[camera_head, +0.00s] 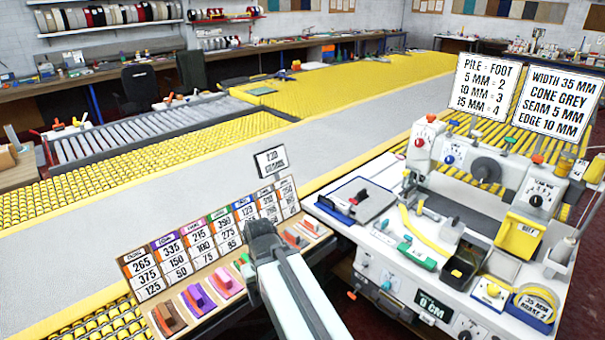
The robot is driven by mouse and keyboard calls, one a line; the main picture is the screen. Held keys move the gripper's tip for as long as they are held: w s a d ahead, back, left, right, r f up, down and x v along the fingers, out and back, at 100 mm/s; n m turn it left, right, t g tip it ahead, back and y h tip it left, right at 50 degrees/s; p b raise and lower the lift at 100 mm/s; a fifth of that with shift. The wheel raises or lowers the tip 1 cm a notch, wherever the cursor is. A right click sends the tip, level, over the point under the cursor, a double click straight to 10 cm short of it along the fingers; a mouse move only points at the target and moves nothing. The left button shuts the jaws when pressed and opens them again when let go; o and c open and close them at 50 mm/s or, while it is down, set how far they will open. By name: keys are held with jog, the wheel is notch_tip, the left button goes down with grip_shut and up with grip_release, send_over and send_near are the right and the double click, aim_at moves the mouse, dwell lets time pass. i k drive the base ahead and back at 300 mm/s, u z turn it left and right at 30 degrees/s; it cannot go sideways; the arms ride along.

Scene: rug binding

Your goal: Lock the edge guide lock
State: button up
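The white binding machine (385,243) stands on the right with several coloured knobs and levers. I cannot tell for sure which of them is the edge guide lock. On its table top lie a green bar-shaped part (417,253) and a small green block (404,246), beside a yellow strip (424,232). My arm reaches up from the bottom centre. My gripper (262,232) is its dark end, in front of the card rack and left of the machine, apart from the machine's controls. Its fingers are too small and dark to read.
A rack of number cards (160,270) with coloured blocks stands left of my arm. Two white signs (484,85) rise behind the machine; one reads edge 10 mm. A dark open bin (458,271) and a tape reel (537,303) sit at its front right. A grey strip runs behind.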

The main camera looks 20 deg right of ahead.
aim_at(410, 239)
jog(key=u, duration=1)
jog(key=k, duration=0.35)
jog(key=z, duration=0.35)
